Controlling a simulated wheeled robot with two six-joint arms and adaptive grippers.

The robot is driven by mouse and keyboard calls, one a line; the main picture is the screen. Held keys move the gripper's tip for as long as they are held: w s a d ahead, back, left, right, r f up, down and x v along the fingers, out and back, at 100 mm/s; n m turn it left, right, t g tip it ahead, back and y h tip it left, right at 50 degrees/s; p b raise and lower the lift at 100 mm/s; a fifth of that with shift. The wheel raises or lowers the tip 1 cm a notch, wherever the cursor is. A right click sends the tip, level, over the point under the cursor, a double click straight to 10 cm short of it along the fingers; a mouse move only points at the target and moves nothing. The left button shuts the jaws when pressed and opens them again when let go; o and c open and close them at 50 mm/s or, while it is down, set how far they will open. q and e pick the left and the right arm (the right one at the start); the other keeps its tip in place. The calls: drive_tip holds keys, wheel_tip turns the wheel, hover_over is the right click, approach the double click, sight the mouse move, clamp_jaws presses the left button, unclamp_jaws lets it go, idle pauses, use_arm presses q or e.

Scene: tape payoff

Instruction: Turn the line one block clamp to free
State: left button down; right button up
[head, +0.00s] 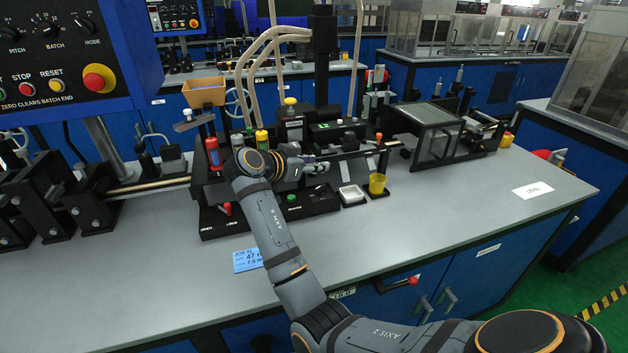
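The black machine block (296,130) of the line stands on the grey bench, with a small green-lit unit (338,130) at its right. I cannot tell which part is the line one block clamp; my wrist hides part of the block. A red-tipped lever (226,208) sits low at the front left, and an orange-tipped lever (379,138) stands on the right. My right arm reaches up from the bottom right. Its gripper (322,166) points right in front of the block, small and partly hidden; whether it touches anything is unclear. My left gripper is out of view.
A white tray (351,195) and a yellow cup (377,184) stand right of the gripper. A blue card (248,260) lies near the front edge. A clear-covered box (436,143) stands at the right. A control panel (60,55) fills the upper left. The bench's front right is clear.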

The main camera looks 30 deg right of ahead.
drive_tip(key=shift+r, duration=0.75)
drive_tip(key=shift+o, duration=0.3)
drive_tip(key=o, duration=0.5)
drive_tip(key=d+n+p, duration=0.1)
drive_tip(key=p, duration=0.1)
drive_tip(key=w+d+n+y+p, duration=0.1)
drive_tip(key=p, duration=0.1)
drive_tip(key=r+n+y+p, duration=0.1)
drive_tip(key=p, duration=0.2)
drive_tip(key=shift+w+d+t, duration=0.3)
drive_tip(key=shift+d+t, duration=0.1)
drive_tip(key=n+y+p, duration=1.2)
drive_tip(key=n+p, duration=0.1)
drive_tip(key=n, duration=0.2)
approach(320, 186)
drive_tip(key=p+x, duration=0.1)
drive_tip(key=x, duration=0.7)
drive_tip(key=shift+f, duration=0.25)
